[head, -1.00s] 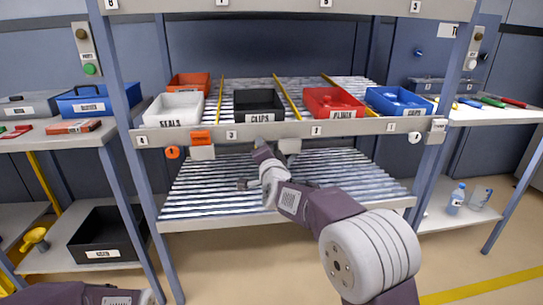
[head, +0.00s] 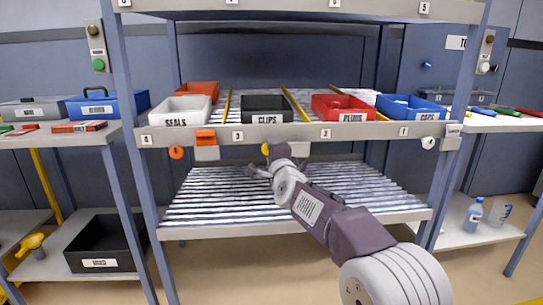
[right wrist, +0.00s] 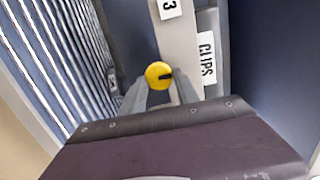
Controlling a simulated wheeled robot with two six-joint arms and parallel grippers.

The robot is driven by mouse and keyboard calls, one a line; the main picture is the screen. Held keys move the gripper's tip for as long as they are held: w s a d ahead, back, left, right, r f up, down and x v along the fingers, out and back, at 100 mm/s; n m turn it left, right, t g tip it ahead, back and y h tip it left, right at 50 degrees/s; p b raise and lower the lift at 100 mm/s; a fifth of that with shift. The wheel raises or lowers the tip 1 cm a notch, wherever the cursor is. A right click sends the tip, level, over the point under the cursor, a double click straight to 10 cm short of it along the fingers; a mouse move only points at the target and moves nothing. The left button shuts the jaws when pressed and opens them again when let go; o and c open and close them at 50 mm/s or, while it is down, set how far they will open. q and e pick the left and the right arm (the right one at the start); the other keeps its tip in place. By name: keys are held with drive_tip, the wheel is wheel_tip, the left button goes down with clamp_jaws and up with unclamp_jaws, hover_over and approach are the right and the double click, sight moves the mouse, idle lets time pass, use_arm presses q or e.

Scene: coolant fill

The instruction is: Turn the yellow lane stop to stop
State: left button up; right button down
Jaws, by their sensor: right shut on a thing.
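The yellow lane stop (right wrist: 158,75) is a round knob with a dark slot, on the shelf's front rail beside the CLIPS label. In the right wrist view it sits between the fingers of my right gripper (right wrist: 160,92), which is shut on it. The slot runs from the knob's middle to its right edge there. In the head view only a bit of the yellow stop (head: 265,149) shows below the rail, largely hidden by my right gripper (head: 271,152). My left gripper is out of view.
The rail (head: 370,131) also carries an orange knob (head: 176,152) and a white knob (head: 429,143). Above it stand the SEALS (head: 180,109), CLIPS (head: 266,108), PLUGS (head: 342,106) and CAPS (head: 410,106) bins. The lower roller shelf (head: 370,190) is empty.

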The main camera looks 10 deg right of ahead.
idle(0.3)
drive_tip(key=c, duration=0.9)
unclamp_jaws()
drive_tip(key=s, duration=0.9)
drive_tip(key=shift+d, duration=0.4)
